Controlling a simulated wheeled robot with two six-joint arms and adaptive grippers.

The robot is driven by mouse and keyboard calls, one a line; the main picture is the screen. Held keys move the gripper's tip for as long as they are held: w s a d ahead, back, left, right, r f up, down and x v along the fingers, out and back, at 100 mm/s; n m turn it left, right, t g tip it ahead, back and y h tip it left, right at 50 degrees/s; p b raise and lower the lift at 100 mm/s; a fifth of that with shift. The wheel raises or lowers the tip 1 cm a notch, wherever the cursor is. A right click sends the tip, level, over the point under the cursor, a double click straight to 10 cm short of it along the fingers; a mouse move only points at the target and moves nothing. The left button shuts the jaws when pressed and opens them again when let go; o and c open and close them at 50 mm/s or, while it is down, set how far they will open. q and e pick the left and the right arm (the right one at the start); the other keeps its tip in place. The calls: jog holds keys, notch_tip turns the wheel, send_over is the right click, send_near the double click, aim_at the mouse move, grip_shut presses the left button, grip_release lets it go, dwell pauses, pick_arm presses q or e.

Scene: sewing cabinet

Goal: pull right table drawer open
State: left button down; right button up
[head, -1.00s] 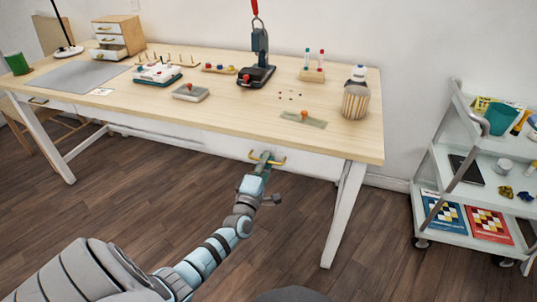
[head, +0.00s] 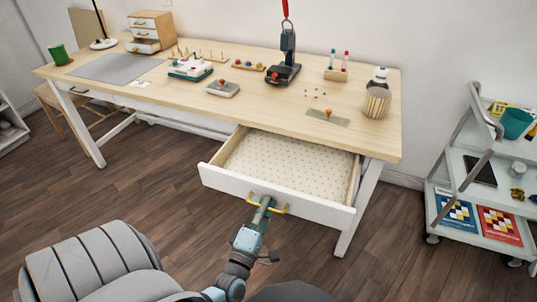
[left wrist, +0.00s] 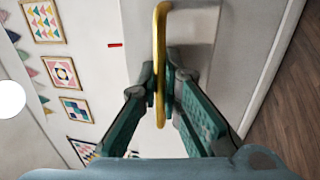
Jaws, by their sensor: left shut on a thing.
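The right table drawer (head: 290,165) is pulled well out from under the wooden table (head: 215,113). Its white front (head: 310,208) faces me, and its inside is empty with a dotted lining. A yellow handle (head: 282,211) is on the front. My left gripper (head: 264,203) is at the middle of this handle, its fingers shut on it. In the left wrist view the yellow handle (left wrist: 160,60) runs between the two green fingers of the left gripper (left wrist: 163,85). My right gripper is not in view.
A white cart (head: 455,185) with books and cups stands at the right.

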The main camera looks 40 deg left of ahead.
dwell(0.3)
pick_arm(q)
jog(key=c, duration=2)
grip_release()
jog(key=shift+c, duration=0.2)
jog(key=shift+s+f, duration=0.1)
jog(key=shift+s, duration=0.05)
jog(key=v, duration=1.1)
jog(key=shift+s+d, duration=0.2)
jog(key=shift+s, duration=0.1)
